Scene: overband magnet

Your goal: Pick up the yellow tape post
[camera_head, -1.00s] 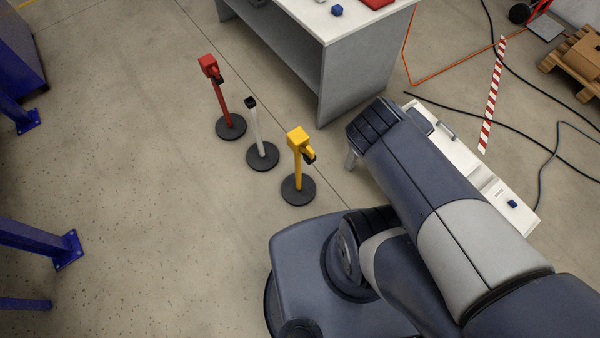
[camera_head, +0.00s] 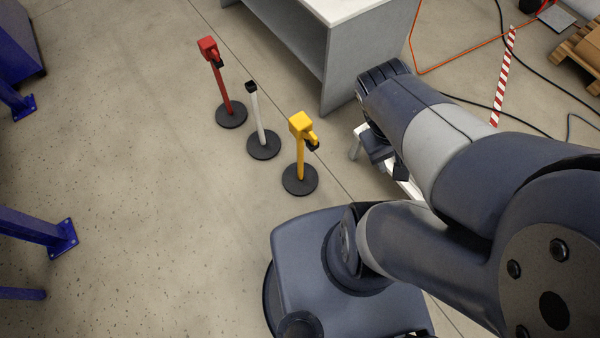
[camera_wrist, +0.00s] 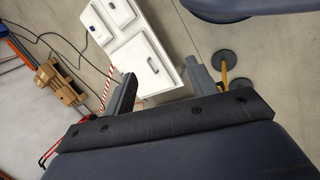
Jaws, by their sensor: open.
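The yellow tape post (camera_head: 300,148) stands upright on a round black base in the head view, right of the white post and the red post. In the wrist view only part of the yellow tape post (camera_wrist: 224,76) shows, behind the right finger, with its upper part hidden.
A white post (camera_head: 259,125) and a red post (camera_head: 221,85) stand in a row to the left. A grey workbench (camera_head: 365,60) is behind. Blue steel feet (camera_head: 62,238) are at left; open floor lies between.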

